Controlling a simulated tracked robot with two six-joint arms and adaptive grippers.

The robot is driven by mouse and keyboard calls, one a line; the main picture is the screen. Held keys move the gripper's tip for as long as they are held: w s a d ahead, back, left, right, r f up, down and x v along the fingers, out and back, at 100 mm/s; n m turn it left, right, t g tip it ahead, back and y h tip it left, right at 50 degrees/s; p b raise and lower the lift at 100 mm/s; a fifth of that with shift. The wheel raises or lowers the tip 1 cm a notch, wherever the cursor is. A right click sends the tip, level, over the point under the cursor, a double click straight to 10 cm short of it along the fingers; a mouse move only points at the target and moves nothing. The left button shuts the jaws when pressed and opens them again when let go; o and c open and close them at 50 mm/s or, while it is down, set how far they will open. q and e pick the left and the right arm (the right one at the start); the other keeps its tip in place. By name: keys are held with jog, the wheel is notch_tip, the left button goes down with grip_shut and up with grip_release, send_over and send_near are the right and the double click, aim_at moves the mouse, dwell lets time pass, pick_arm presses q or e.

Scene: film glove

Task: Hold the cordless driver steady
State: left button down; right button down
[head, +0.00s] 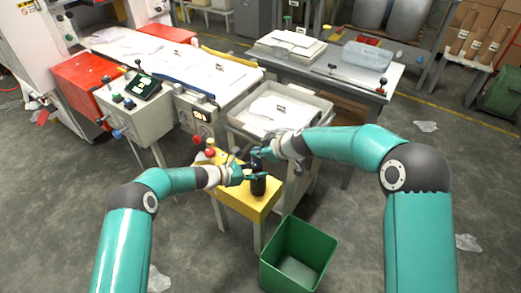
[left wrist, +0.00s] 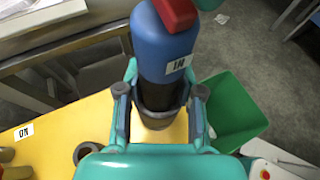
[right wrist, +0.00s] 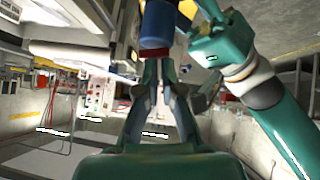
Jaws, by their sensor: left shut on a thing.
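The cordless driver appears as an upright blue cylinder with a red part at its top and a white label in the left wrist view (left wrist: 172,50). In the head view (head: 257,163) it is small and dark, over the yellow stand (head: 222,195). My left gripper (head: 254,177) is shut around its dark lower part (left wrist: 158,108), one finger on each side. My right gripper (head: 268,153) is at the driver's top. In the right wrist view its fingers (right wrist: 154,78) are partly apart, just short of the red part (right wrist: 153,54); contact is unclear.
A green bin (head: 298,255) stands on the floor in front of the stand. A grey tray (head: 280,112) with white material is behind it. Floor at right is mostly clear.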

pick_arm(q)
jog(key=shift+r, duration=0.1)
pick_arm(e)
jog(key=shift+s+a+f, duration=0.1)
jog(key=shift+s+f, duration=0.15)
jog(key=shift+f, duration=0.1)
pick_arm(q)
jog(key=shift+w, duration=0.1)
pick_arm(e)
jog(key=s+d+r, duration=0.4)
jog(key=s+r, duration=0.1)
jog(key=r, duration=0.6)
jog(key=shift+s+d+r, duration=0.15)
jog(key=shift+s, duration=0.25)
jog(key=shift+w+d+r, duration=0.2)
jog(key=shift+w+d, duration=0.25)
jog(key=shift+d, duration=0.05)
